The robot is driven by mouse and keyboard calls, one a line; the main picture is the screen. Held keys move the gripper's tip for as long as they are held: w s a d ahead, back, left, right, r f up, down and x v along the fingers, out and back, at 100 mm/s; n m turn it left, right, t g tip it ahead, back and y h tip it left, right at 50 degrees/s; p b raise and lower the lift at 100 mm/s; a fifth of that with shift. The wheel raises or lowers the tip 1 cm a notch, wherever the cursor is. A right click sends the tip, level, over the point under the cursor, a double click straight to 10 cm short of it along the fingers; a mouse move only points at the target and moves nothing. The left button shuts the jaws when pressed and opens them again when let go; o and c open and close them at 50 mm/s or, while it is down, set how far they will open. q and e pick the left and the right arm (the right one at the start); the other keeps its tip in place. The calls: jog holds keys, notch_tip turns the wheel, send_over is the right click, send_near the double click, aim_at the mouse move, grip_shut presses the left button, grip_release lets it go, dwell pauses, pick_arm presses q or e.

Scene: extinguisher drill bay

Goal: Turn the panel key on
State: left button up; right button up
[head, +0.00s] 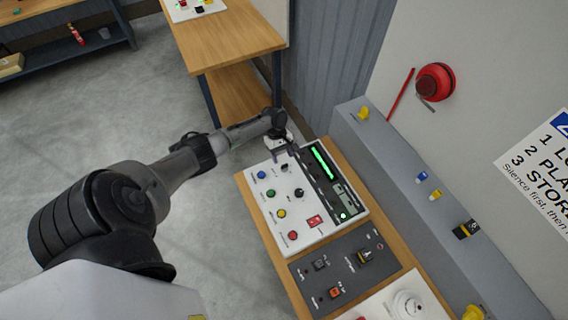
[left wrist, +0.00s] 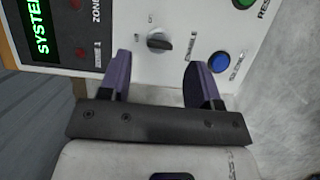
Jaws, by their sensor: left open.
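The white alarm panel (head: 320,232) lies on the wooden bench and carries a green-lit display (head: 323,162). It has a small black knob (head: 284,167) near its far end and a larger black knob (head: 299,193) nearer its middle. I cannot tell which is the key. In the left wrist view a dark grey rotary knob (left wrist: 159,41) sits ahead of the fingers, its pointer running sideways. My left gripper (head: 284,152) is over the panel's far end. Its purple fingers are open and empty in the left wrist view (left wrist: 158,77), apart from the knob. My right gripper is out of view.
Blue (head: 261,174), green (head: 271,193), yellow (head: 281,213) and red (head: 292,235) buttons line the panel's left side. A dark switch plate (head: 340,276) sits nearer. A grey ledge (head: 395,180) and wall rise to the right. Open floor lies left of the bench.

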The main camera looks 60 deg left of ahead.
aim_at(284, 167)
pick_arm(q)
jog(key=shift+x, duration=2.3)
jog(key=shift+c, duration=0.4)
jog(key=shift+c, duration=0.8)
jog(key=c, duration=0.7)
